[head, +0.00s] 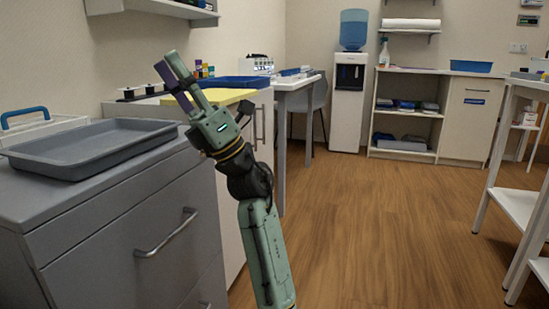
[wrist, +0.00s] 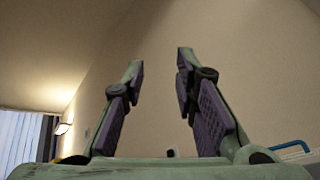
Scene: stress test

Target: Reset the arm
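My gripper (head: 170,70) is raised above the counter level in the head view, pointing up and to the left. In the wrist view my gripper (wrist: 160,75) shows two fingers with purple pads, apart, with only wall seen between them. It is open and empty. My green arm reaches up from the bottom of the head view, with a dark joint below the gripper.
A grey tray (head: 95,146) lies on the grey drawer cabinet (head: 120,240) at left. A blue tray (head: 240,82) and a yellow item (head: 222,97) are on the counter behind the gripper. A white cart (head: 515,205) stands at right. The wooden floor (head: 380,230) between is clear.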

